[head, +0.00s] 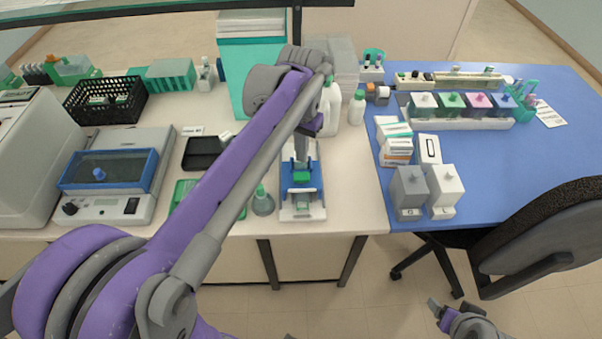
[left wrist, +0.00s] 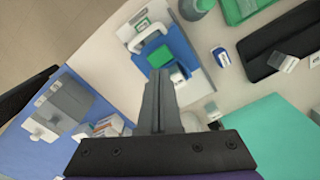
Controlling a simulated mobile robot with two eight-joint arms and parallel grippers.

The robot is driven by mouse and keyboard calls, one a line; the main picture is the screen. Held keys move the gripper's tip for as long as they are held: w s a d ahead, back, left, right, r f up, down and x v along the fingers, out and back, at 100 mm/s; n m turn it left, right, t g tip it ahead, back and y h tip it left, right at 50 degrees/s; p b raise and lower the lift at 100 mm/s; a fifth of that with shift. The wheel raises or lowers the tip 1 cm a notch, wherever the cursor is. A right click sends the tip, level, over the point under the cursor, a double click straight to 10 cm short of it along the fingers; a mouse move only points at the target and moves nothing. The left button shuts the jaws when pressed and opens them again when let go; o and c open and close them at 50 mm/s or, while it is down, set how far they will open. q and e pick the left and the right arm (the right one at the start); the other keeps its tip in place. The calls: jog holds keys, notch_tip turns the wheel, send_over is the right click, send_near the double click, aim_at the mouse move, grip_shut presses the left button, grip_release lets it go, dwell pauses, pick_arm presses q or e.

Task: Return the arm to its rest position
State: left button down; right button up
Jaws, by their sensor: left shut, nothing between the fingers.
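My left arm reaches from the lower left across the bench in the head view. Its gripper (head: 301,150) is over the far part of a blue and white device (head: 303,205) with a green block (head: 301,177) on it. In the left wrist view the fingers (left wrist: 158,80) are together with nothing between them, and the green block (left wrist: 160,56) shows just beyond their tips. I cannot tell whether the fingers touch the device. My right gripper (head: 436,306) shows only in part at the bottom right of the head view, below the blue bench, away from the objects.
A white bottle (head: 330,105) and a teal box (head: 250,75) stand close to my left arm. A green-capped flask (head: 262,201) is left of the device. Grey and white dispensers (head: 409,190) stand on the blue bench. A chair (head: 545,235) is at right.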

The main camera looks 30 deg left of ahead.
pick_arm(q)
jog(key=s+d+f+t, duration=0.3)
jog(key=s+f, duration=0.2)
jog(key=s, duration=0.2)
jog(key=s+d+f+t, duration=0.2)
jog(key=s+d+f, duration=0.1)
jog(key=s+f, duration=0.2)
jog(key=shift+s+d+f+t, duration=0.3)
jog(key=shift+s+d+t, duration=0.1)
jog(key=shift+s, duration=0.7)
